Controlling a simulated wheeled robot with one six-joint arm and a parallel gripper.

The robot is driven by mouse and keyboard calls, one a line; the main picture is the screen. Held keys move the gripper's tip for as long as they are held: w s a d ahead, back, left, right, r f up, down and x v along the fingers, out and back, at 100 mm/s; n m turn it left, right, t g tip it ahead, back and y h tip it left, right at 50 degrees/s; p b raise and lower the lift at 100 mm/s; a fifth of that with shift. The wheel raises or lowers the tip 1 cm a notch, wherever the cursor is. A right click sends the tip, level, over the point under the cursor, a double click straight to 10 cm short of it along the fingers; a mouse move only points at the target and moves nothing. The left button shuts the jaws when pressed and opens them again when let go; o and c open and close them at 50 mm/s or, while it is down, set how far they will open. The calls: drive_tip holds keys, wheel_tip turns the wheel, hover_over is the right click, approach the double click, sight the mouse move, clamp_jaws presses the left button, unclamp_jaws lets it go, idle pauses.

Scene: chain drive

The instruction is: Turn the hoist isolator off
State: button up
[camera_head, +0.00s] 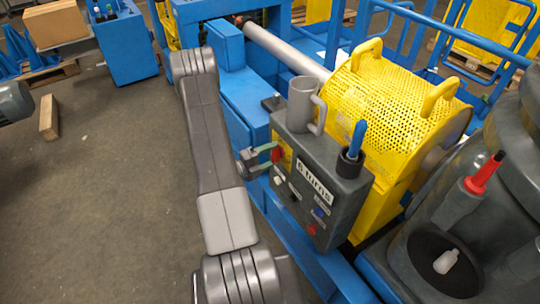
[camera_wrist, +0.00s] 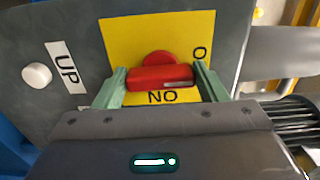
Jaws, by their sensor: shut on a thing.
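The hoist isolator is a red rotary handle (camera_wrist: 150,78) on a yellow plate (camera_wrist: 120,35) in the wrist view. Its bar lies level across that picture, between my two green fingertips. My gripper (camera_wrist: 161,84) is shut on the handle, one finger at each end of the bar. The plate has an "O" at the right of the handle and letters reading "NO" below it.
A white button (camera_wrist: 37,75) beside an "UP" label sits left of the plate. The box carries a grey mug (camera_head: 301,103) and a holder with a blue-handled tool (camera_head: 356,140). A yellow perforated guard (camera_head: 390,95) stands behind. The floor (camera_head: 120,190) at left is mostly clear.

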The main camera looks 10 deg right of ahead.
drive_tip(key=o, duration=1)
drive_tip(key=shift+a, duration=0.15)
drive_tip(key=b+v, duration=0.1)
drive_tip(key=v, duration=1.2)
drive_tip(key=shift+s+a, duration=0.1)
drive_tip(key=shift+a, duration=0.2)
drive_tip(key=shift+d, duration=0.15)
drive_tip(key=shift+p+x, duration=0.5)
drive_tip(key=shift+x, duration=6.3)
